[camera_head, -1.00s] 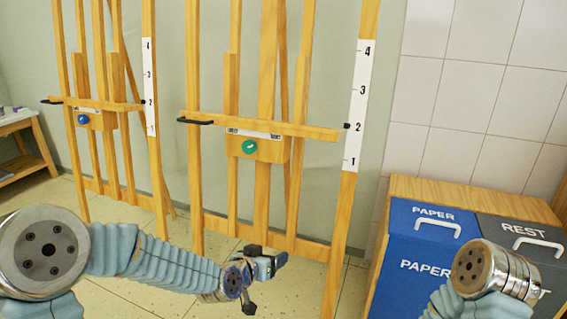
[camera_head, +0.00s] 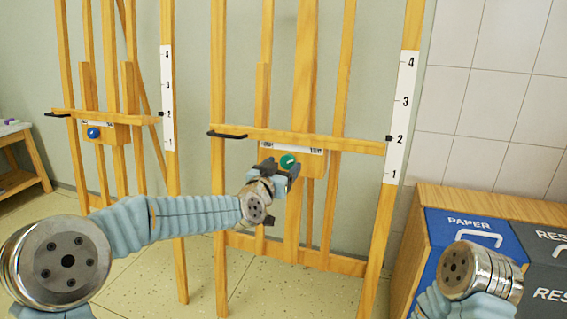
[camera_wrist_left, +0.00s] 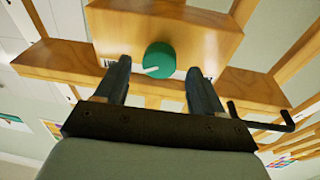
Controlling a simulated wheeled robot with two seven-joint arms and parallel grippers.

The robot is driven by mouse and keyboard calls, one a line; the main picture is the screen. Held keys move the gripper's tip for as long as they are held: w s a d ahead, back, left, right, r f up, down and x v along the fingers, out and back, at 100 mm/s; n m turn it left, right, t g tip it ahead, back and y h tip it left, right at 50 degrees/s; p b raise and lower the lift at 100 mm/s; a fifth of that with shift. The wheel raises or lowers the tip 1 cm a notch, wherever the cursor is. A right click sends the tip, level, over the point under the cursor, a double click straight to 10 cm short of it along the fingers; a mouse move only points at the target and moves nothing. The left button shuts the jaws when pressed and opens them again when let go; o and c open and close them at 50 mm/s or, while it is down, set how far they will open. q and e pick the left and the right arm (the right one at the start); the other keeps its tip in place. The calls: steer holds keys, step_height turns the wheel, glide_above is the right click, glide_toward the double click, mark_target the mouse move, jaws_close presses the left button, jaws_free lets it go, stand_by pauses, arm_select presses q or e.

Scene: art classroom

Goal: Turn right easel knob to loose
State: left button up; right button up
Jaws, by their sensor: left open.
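The right easel (camera_head: 305,60) stands in front of me. Its green knob (camera_head: 288,162) with a white pointer line sits on a wooden block (camera_head: 316,165) below the crossbar (camera_head: 345,143). My left gripper (camera_head: 281,170) is at the knob and partly covers the block. In the left wrist view the green knob (camera_wrist_left: 159,60) shows between the two fingers of the open left gripper (camera_wrist_left: 160,75), with gaps on both sides. The pointer line points to the picture's left there. The label above the knob is partly hidden. My right gripper is out of view; only part of its arm shows.
The left easel (camera_head: 107,60) with a blue knob (camera_head: 94,133) stands to the left. A cabinet with a blue paper bin (camera_head: 475,265) and a dark rest bin (camera_head: 545,270) is at the right. A black peg (camera_head: 228,134) sticks out from the right easel's crossbar.

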arm_select(q)
steer(key=shift+w+d, duration=0.3)
steer(key=shift+w, duration=0.3)
steer(key=c, duration=1.1)
steer(key=shift+o, duration=0.2)
